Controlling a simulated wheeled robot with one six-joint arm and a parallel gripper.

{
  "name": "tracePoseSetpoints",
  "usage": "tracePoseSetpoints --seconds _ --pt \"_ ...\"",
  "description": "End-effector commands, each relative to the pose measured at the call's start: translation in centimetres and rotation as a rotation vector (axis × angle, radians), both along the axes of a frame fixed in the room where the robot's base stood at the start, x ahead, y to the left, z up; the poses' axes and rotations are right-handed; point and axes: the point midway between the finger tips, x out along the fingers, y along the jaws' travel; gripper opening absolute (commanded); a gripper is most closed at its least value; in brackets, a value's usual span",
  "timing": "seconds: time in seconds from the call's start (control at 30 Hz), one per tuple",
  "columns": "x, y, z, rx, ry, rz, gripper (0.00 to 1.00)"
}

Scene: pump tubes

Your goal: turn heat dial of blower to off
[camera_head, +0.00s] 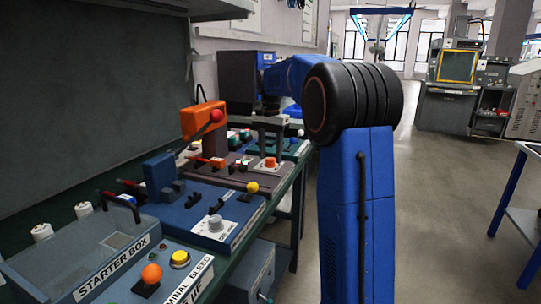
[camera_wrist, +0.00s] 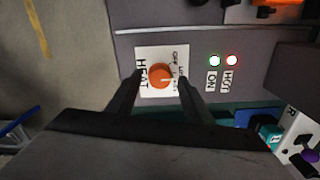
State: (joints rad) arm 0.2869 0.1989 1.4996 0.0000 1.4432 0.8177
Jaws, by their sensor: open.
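The heat dial (camera_wrist: 160,75) is a round orange knob on a white plate (camera_wrist: 146,93) marked HEAT in the wrist view. A pale pointer mark on the knob points to the right in the picture; the small position labels beside it are too blurred to read surely. My gripper (camera_wrist: 160,82) is open, with one dark finger on each side of the knob in this view. I cannot tell whether the fingers touch it or are still above it.
An orange part (camera_wrist: 278,5) is at the top edge.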

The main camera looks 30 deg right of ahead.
Motion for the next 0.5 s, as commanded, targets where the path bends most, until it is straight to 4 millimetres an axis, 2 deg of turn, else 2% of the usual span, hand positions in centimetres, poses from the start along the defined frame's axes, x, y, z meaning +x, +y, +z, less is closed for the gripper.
tracePoseSetpoints --seconds 0.37,0.5 --pt "0.00 0.00 -0.52 0.000 0.000 0.000 0.46" --pt "0.00 0.00 -0.52 0.000 0.000 0.000 0.15"
